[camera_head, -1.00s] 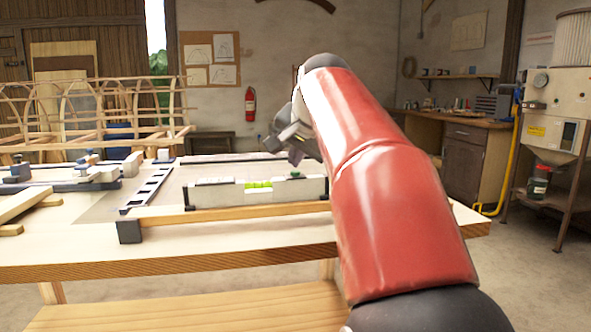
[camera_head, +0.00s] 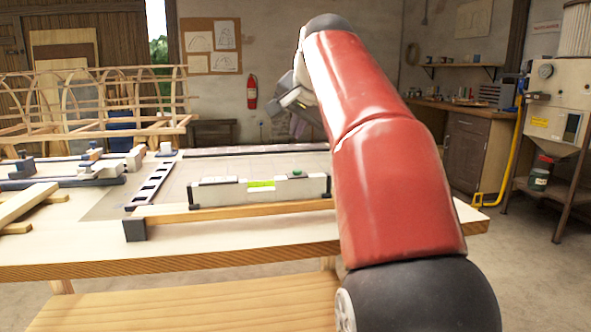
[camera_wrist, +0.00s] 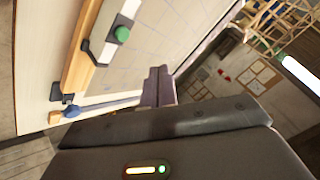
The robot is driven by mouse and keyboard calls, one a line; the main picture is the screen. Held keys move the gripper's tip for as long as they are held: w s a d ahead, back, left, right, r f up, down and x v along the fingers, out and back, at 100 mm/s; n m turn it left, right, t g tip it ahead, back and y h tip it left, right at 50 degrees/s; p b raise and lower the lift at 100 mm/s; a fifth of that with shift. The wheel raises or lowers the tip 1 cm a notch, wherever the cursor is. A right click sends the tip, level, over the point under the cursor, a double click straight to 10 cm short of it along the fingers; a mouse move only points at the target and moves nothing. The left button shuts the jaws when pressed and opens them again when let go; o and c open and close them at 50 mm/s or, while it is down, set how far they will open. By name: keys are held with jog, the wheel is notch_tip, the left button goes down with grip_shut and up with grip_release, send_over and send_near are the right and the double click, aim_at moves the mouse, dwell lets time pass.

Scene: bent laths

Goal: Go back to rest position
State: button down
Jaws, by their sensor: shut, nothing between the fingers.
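My gripper (camera_head: 284,101) is raised above the right part of the workbench, partly hidden behind my red arm in the head view. In the wrist view my gripper's fingers (camera_wrist: 158,88) are together with nothing between them. The gripper is apart from the bench and from everything on it.
Clamps (camera_head: 100,168) stand at the left. A wooden frame of bent laths (camera_head: 90,100) is behind. The air above the bench is clear.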

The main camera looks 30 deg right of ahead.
jog(key=s+a+f+n+g, duration=0.1)
jog(key=s+a+f+n, duration=0.2)
jog(key=s+a+f, duration=0.2)
jog(key=s+a+f+n+g+y, duration=0.1)
jog(key=s+a+f+n, duration=0.3)
jog(key=s+f, duration=0.8)
jog(key=s+a+f+n+g, duration=0.1)
jog(key=s+a+f+n, duration=0.3)
jog(key=f, duration=1.1)
jog(key=s+a, duration=0.2)
jog(key=s, duration=0.2)
jog(key=shift+s+a+f+y, duration=0.2)
jog(key=shift+s+y, duration=0.1)
jog(key=shift+y, duration=0.1)
